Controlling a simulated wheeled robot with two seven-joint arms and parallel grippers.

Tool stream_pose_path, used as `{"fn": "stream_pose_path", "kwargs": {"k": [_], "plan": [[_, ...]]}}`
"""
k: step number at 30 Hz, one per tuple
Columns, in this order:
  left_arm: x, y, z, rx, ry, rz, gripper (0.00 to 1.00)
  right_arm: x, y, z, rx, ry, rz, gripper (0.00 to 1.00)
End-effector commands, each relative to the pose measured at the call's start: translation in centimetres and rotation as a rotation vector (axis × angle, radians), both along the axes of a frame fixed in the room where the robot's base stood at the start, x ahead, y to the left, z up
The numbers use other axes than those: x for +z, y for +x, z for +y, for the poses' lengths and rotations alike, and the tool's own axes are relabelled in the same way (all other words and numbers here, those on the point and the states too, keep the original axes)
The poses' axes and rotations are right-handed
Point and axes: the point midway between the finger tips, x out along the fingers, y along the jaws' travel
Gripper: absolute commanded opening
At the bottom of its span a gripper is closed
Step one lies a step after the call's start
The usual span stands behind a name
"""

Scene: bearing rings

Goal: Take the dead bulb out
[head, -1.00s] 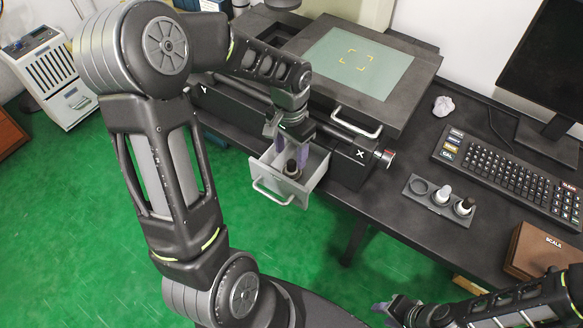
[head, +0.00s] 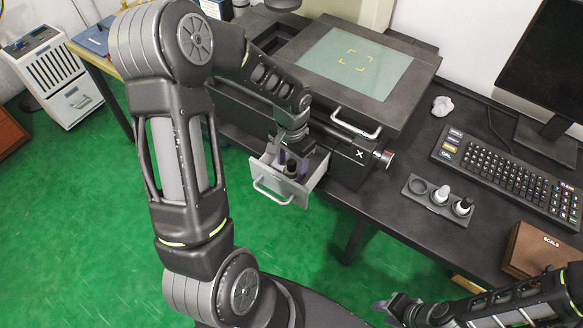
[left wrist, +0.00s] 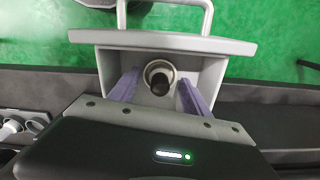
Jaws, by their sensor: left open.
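A small open drawer (head: 273,189) juts from the front of the black machine (head: 348,152). A dark-topped bulb (head: 291,168) stands in it; the left wrist view shows its dark tip and pale metallic ring (left wrist: 158,72) from above. My left gripper (head: 289,163) reaches down into the drawer, its purple fingers (left wrist: 160,92) open on either side of the bulb, with gaps visible. A grey holder (head: 418,204) on the bench has an empty left socket (head: 418,187), a white-topped bulb (head: 441,195) and a dark-topped bulb (head: 463,207). My right gripper (head: 384,309) is low at the front, its opening unclear.
The drawer walls stand close around my left fingers. A keyboard (head: 510,175), a crumpled white ball (head: 442,106) and a brown box (head: 540,250) sit on the bench.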

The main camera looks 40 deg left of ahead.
Motion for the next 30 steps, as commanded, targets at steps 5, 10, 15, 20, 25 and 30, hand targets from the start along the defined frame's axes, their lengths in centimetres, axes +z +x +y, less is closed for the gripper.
{"fn": "stream_pose_path", "kwargs": {"k": [5, 10, 15, 20, 25, 30], "plan": [[0.02, 0.01, 0.01, 0.0, 0.0, 0.0, 0.48, 0.0, 0.0, 0.0, 0.0, 0.0, 0.0, 0.36], [0.02, 0.01, 0.01, 0.0, 0.0, 0.0, 0.34, 0.0, 0.0, 0.0, 0.0, 0.0, 0.0, 0.36], [0.02, 0.0, 0.01, 0.0, 0.0, 0.0, 0.2, 0.0, 0.0, 0.0, 0.0, 0.0, 0.0, 0.36], [0.02, 0.0, 0.01, 0.0, 0.0, 0.0, 0.07, 0.0, 0.0, 0.0, 0.0, 0.0, 0.0, 0.36], [0.02, 0.0, 0.01, 0.0, 0.0, 0.0, 0.0, 0.0, 0.0, 0.01, 0.0, 0.0, 0.0, 0.36], [0.03, 0.01, 0.01, 0.0, 0.0, 0.0, 0.0, 0.01, 0.0, 0.0, 0.0, 0.0, 0.0, 0.36]]}}
